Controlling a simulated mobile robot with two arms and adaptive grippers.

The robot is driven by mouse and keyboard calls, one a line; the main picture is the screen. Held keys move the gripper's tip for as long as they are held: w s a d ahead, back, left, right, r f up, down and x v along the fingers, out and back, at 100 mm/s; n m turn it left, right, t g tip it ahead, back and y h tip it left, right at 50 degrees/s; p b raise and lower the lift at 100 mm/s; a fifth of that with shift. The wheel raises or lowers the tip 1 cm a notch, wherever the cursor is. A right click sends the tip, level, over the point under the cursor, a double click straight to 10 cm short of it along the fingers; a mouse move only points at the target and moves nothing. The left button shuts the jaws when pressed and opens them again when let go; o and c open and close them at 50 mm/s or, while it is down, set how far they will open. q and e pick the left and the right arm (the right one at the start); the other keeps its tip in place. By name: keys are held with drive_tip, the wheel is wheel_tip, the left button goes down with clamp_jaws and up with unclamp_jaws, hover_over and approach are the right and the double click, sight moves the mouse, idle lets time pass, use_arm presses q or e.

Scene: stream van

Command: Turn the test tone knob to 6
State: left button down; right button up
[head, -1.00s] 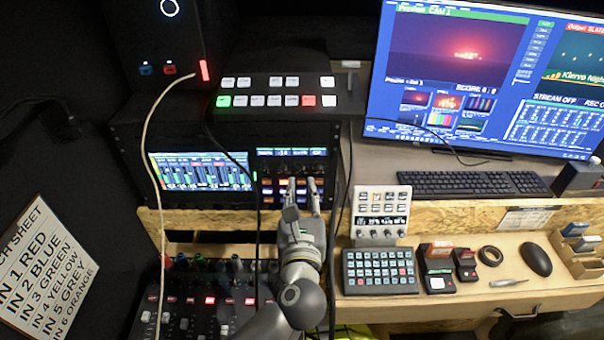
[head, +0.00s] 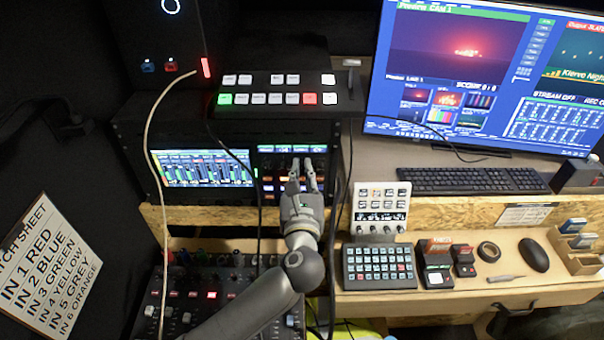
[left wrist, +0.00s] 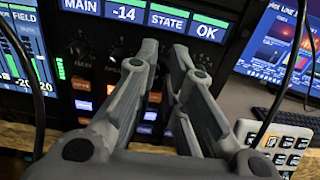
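The rack panel (head: 262,184) has a row of small dark knobs under a lit strip. In the left wrist view this strip reads MAIN -14 and STATE OK (left wrist: 168,21). Two dark knobs show left of my fingers, one of them here (left wrist: 78,50); another is partly visible to their right. I cannot read which is the test tone knob. My left gripper (head: 302,163) is at the knob row, its fingertips (left wrist: 164,50) apart by a narrow gap. A knob between them is hidden or too dark to make out. My right gripper is not in view.
A button switcher (head: 275,98) sits above the rack and an audio mixer (head: 190,295) below. Dark cables hang close on both sides of my left arm. A pale control pad (head: 381,208) stands to the right, with a keyboard (head: 470,181) beyond.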

use_arm(q)
drive_tip(key=m+p, duration=0.3)
drive_tip(key=p, duration=0.1)
drive_tip(key=shift+r, duration=0.1)
drive_tip(key=m+p, duration=0.2)
drive_tip(key=m, duration=0.1)
drive_tip(key=shift+p, duration=0.3)
drive_tip(key=shift+m, duration=0.4)
drive_tip(key=shift+f, duration=0.2)
drive_tip(key=c, duration=1.7)
unclamp_jaws()
